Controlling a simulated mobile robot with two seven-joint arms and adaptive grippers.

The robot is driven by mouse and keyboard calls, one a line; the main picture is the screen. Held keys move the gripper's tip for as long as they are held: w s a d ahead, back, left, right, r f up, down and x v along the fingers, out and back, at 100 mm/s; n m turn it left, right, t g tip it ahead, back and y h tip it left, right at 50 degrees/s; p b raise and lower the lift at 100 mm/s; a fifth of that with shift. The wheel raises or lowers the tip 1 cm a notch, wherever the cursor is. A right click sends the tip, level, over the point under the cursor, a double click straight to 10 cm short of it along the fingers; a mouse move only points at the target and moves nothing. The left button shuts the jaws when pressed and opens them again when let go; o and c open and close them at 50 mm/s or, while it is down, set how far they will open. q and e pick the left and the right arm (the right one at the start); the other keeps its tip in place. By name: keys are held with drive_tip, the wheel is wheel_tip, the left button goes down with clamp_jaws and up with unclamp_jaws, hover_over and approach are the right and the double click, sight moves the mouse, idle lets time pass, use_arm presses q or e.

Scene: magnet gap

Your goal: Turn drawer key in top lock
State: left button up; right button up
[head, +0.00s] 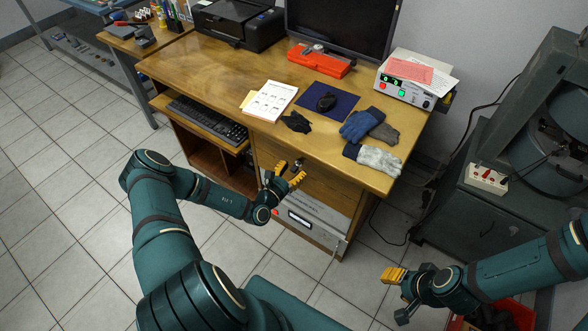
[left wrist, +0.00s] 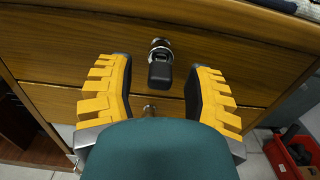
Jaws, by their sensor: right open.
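The drawer key (left wrist: 160,74) has a black head and sits in the round metal top lock (left wrist: 160,45) on the upper wooden drawer front (left wrist: 240,50). My left gripper (left wrist: 160,85) is open, with its yellow fingers on either side of the key head and a gap on both sides. In the head view my left gripper (head: 283,178) is in front of the desk's drawers, and the key is small there. A second metal lock (left wrist: 149,109) shows lower down, partly hidden by my gripper. My right gripper (head: 393,285) is open and empty, away from the desk at the lower right.
A dark grey machine (head: 455,205) stands at right. A red bin (head: 515,315) is on the floor.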

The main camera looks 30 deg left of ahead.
use_arm(q)
drive_tip(key=c, duration=0.8)
clamp_jaws()
drive_tip(key=shift+r+m+p, duration=0.1)
drive_tip(key=shift+m+p, duration=0.4)
drive_tip(key=shift+p, duration=0.1)
drive_tip(key=shift+m+p, duration=1)
drive_tip(key=shift+m, duration=0.3)
